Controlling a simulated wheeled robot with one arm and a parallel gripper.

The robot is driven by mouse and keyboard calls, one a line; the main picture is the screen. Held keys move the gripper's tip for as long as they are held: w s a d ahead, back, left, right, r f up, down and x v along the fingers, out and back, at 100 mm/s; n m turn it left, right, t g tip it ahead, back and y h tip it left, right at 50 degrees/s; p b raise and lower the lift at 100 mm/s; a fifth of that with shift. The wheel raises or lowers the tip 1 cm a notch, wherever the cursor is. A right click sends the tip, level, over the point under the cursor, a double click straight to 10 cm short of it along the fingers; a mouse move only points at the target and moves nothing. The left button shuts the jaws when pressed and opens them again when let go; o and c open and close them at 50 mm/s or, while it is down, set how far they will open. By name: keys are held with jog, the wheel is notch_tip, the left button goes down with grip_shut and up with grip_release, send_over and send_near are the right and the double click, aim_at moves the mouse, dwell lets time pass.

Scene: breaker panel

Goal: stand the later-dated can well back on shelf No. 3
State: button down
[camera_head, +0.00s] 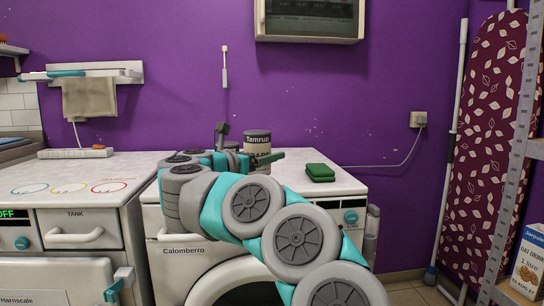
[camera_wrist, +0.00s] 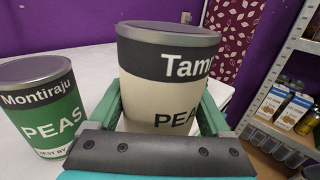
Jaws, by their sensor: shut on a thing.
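My gripper (camera_wrist: 163,98) is shut on a cream can (camera_wrist: 165,85) with a dark band, a grey lid and the words "Tam…" and "PEAS". In the head view this can (camera_head: 257,146) reads "Tamruzi" and shows above the white washing machine top, partly behind my arm. A green can (camera_wrist: 42,110) marked "Montiraju PEAS" stands left of my gripper in the wrist view, apart from it. Its "BEST BY" line is cut off, and no date is readable on either can. A shelf rack (camera_wrist: 285,75) stands at the right; no shelf number is readable.
Folded green cloths (camera_head: 320,172) lie on the machine top, right of the can. Cartons (camera_wrist: 282,106) fill part of one rack shelf; the rack's upright (camera_head: 510,180) shows at the head view's right edge. An ironing board (camera_head: 487,150) leans on the wall beside it.

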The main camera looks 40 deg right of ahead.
aim_at(257, 156)
jog(key=shift+s+a+r, duration=0.1)
jog(key=shift+s+a, duration=0.4)
jog(key=shift+a, duration=0.25)
jog(key=shift+s+a+r, duration=0.15)
jog(key=shift+s+a, duration=0.3)
jog(key=shift+a, duration=0.25)
jog(key=shift+s+a+r, duration=0.1)
jog(key=shift+s+a, duration=0.4)
jog(key=shift+a, duration=0.25)
